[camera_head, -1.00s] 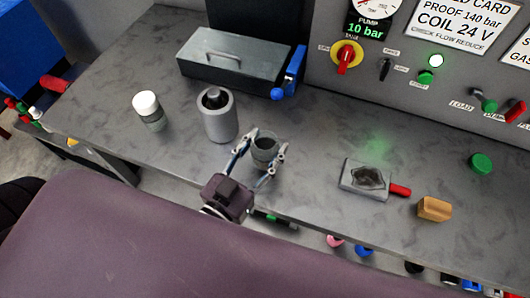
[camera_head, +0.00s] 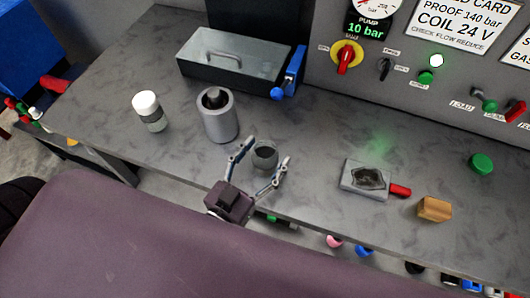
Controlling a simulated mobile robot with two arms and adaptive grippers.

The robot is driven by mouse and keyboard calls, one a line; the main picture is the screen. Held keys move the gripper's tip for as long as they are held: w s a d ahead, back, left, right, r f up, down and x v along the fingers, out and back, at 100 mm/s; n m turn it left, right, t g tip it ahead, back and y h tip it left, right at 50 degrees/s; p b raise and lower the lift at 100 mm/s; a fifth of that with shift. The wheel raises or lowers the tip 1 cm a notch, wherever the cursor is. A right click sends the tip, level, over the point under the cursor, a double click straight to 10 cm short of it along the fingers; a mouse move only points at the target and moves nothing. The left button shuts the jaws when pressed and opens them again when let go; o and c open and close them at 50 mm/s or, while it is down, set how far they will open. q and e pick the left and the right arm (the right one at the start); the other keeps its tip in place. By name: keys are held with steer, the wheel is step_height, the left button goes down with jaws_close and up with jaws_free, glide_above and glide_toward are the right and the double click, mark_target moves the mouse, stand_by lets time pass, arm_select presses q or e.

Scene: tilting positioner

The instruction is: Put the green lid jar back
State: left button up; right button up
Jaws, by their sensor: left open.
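A small grey open-topped jar (camera_head: 265,158) stands on the bench with no lid on it. My left gripper (camera_head: 266,151) is open, its two fingers spread on either side of the jar with gaps showing. A round green lid (camera_head: 481,162) lies apart on the bench at the right. A jar with a white lid (camera_head: 149,112) stands at the left. My right gripper is not in view.
A grey metal cylinder (camera_head: 218,118) stands behind and left of the jar. A grey box with a handle (camera_head: 225,65) is at the back. A plate with a red handle (camera_head: 366,179) and a tan block (camera_head: 433,209) lie at the right.

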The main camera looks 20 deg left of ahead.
arm_select(q)
steer(key=shift+r, duration=0.25)
steer(key=b+v, duration=0.1)
steer(key=v, duration=0.4)
steer(key=b+v, duration=0.1)
steer(key=v, duration=0.4)
steer(key=shift+s+a+f, duration=0.1)
steer(key=shift+s+f, duration=0.1)
steer(key=shift+f, duration=0.05)
steer(key=shift+v, duration=0.8)
steer(key=shift+r, duration=0.15)
